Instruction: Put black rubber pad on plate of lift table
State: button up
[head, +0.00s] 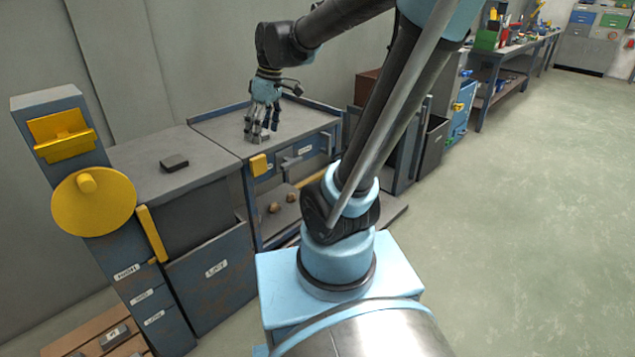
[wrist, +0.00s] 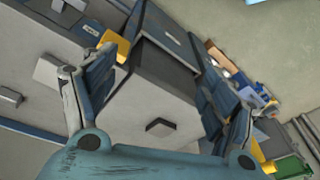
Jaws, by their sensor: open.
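The black rubber pad (head: 174,163) is a small dark flat block. It lies on the grey plate (head: 207,160) of the lift table (head: 214,282), at the left in the head view. In the wrist view the pad (wrist: 160,126) lies on the grey plate (wrist: 137,92), between the gripper's fingers in the picture. My gripper (head: 262,132) is open and empty, fingers down over the workbench to the right of the lift table, apart from the pad. Its fingers also frame the wrist view (wrist: 150,55). Whether the fingertips touch the bench, I cannot tell.
The workbench (head: 205,127) has drawers with grey handles and a yellow block (head: 258,164) at its front. A yellow disc (head: 93,202) and a yellow lever (head: 152,234) are on the control column at left. Small brown lumps (head: 284,203) lie on a lower shelf. Open floor is at right.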

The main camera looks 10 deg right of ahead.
jog(key=s+d+f+m+t+h, duration=0.1)
jog(key=s+d+f+m+h, duration=0.1)
jog(key=s+d+f+m, duration=0.9)
jog(key=s+d, duration=0.2)
jog(key=shift+s+f+t, duration=0.15)
jog(key=shift+s+t, duration=0.15)
jog(key=shift+s, duration=0.05)
